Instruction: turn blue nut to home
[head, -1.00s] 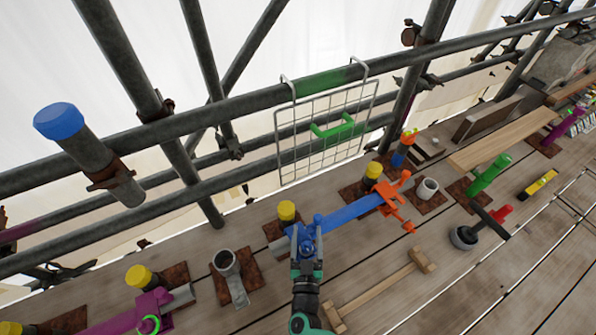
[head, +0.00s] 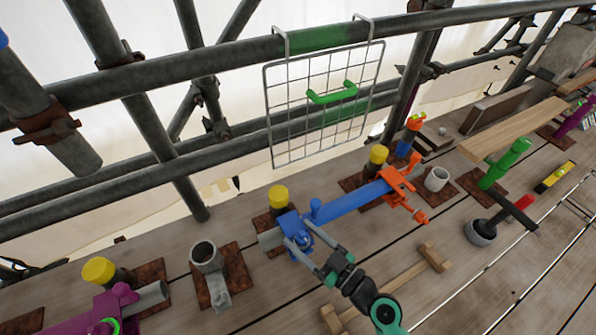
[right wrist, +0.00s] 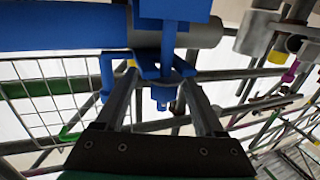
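The blue nut (head: 304,240) sits on a blue clamp at the near-left end of a long blue bar (head: 345,203). In the right wrist view, a blue bolt end (right wrist: 162,97) hangs below the blue bracket (right wrist: 162,62). My right gripper (head: 305,246) reaches in from the lower right, its fingers either side of the nut. The right wrist view shows the fingers (right wrist: 160,85) apart with blue parts between their tips. Contact there is hard to make out. My left gripper is not in view.
An orange clamp (head: 400,188) holds the bar's far end. A purple clamp (head: 105,310) stands at lower left, beside a grey upright tube (head: 207,258). A wooden mallet (head: 433,257) lies right of my arm. A wire mesh panel (head: 300,125) with a green handle hangs behind.

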